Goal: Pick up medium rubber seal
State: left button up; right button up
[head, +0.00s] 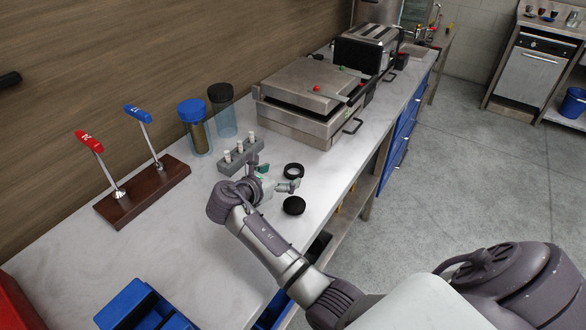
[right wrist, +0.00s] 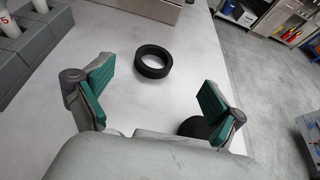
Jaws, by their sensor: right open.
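A black rubber ring (head: 293,171), open in the middle, lies flat on the pale counter. It also shows in the right wrist view (right wrist: 153,62), ahead of and between the fingertips, with nothing touching it. A second round black piece (head: 294,205) lies nearer the counter's front edge; in the right wrist view it is partly hidden behind the right finger (right wrist: 195,127). I cannot tell from size alone which is the medium seal. My right gripper (head: 278,178) is open and empty, low over the counter beside the ring. My left gripper is out of view.
A grey rack (head: 240,158) with white-topped pieces stands just left of the gripper. A blue bin (head: 140,305) sits at the near end.

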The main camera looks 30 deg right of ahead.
aim_at(299, 164)
jog(key=x, duration=0.3)
jog(key=shift+w, duration=0.2)
jog(key=shift+x, duration=0.95)
jog(key=p+x, duration=0.1)
jog(key=x, duration=0.2)
jog(key=shift+w+d, duration=0.25)
jog(key=shift+w+d+f, duration=0.15)
jog(key=shift+d+f, duration=0.05)
jog(key=shift+d, duration=0.05)
jog(key=c, duration=1)
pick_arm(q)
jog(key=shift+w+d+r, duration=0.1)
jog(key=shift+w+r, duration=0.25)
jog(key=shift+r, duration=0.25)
pick_arm(e)
jog(key=shift+o, duration=0.2)
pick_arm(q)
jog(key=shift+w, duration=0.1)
